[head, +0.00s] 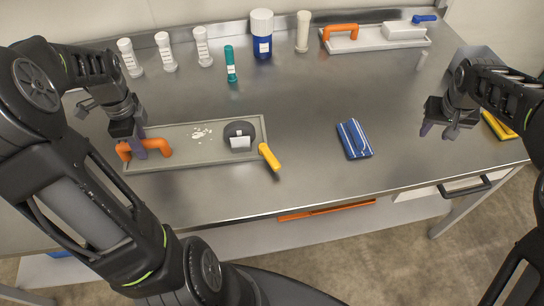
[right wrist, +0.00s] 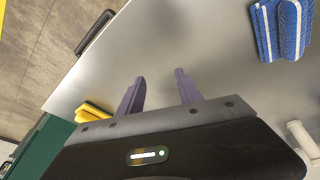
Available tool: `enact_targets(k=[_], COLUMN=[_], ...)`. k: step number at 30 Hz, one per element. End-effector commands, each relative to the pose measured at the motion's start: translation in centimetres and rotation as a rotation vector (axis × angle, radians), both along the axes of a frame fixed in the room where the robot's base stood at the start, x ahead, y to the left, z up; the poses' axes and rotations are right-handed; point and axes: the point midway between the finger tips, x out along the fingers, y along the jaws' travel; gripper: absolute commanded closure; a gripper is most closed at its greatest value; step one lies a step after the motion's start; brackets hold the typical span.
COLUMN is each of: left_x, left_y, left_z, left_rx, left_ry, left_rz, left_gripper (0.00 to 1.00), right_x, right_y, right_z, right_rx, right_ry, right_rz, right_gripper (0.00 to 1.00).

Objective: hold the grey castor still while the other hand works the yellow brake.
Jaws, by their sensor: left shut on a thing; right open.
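A flat grey tray-like base (head: 185,152) lies on the steel table at the left. Near its right end sits a dark rounded wheel-like part (head: 239,128) with a pale block, which looks like the castor. The yellow brake lever (head: 269,157) sticks out past the base's right front corner. My left gripper (head: 140,149) is shut on the orange handle (head: 158,146) at the base's left end, hiding part of it. My right gripper (head: 438,131) is open and empty above the table's right side, well apart from the lever; its spread purple fingers show in the right wrist view (right wrist: 158,93).
A folded blue striped cloth (head: 354,139) lies between the lever and my right gripper. White bottles, a green tube (head: 230,64) and a blue jar (head: 262,35) stand behind. A second tray (head: 350,45) with an orange handle is at the back right. A yellow item (head: 499,125) lies far right.

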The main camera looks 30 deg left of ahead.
Motion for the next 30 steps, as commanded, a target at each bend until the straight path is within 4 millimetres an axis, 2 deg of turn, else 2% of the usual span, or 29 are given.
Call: enact_targets(k=[1, 2, 3, 5, 6, 9, 12, 15, 18, 21, 30], left_x=[0.0, 0.0, 0.0, 0.0, 0.0, 0.0, 0.0, 0.0, 0.0, 0.0, 0.0], left_y=[-0.1, -0.1, -0.1, -0.1, -0.1, 0.0, 0.0, 0.0, 0.0, 0.0, 0.0], left_z=[-0.1, -0.1, -0.1, 0.0, 0.0, 0.0, 0.0, -0.1, 0.0, 0.0, 0.0], left_rx=[-0.002, -0.002, -0.001, -0.001, -0.001, -0.001, -0.001, -0.001, -0.001, -0.001, -0.001], left_ry=[0.001, 0.001, 0.002, 0.001, 0.001, 0.001, 0.001, 0.001, 0.001, 0.002, 0.001], left_rz=[-0.001, -0.001, -0.001, -0.001, -0.001, -0.001, -0.001, -0.001, -0.001, -0.001, -0.001], left_gripper=[1.0, 1.0, 1.0, 1.0, 1.0, 1.0, 1.0, 1.0, 1.0, 1.0, 1.0], right_x=[-1.1, -2.0, -3.4, -6.0, -8.0, -13.1, -17.9, -21.3, -23.2, -23.8, -23.8], right_y=[5.2, 8.0, 11.5, 16.6, 19.6, 25.9, 30.0, 32.5, 33.6, 34.0, 33.9], right_z=[1.1, 1.8, 2.6, 3.9, 4.6, 6.3, 7.6, 8.4, 8.9, 9.0, 8.9], right_rx=[0.001, 0.0, -0.002, -0.007, -0.013, -0.031, -0.053, -0.071, -0.082, -0.085, -0.085], right_ry=[0.026, 0.045, 0.071, 0.111, 0.139, 0.2, 0.253, 0.29, 0.31, 0.317, 0.317], right_rz=[0.087, 0.134, 0.199, 0.296, 0.358, 0.503, 0.62, 0.7, 0.743, 0.757, 0.756], right_gripper=[0.58, 0.58, 0.58, 0.58, 0.58, 0.58, 0.58, 0.58, 0.58, 0.58, 0.58])
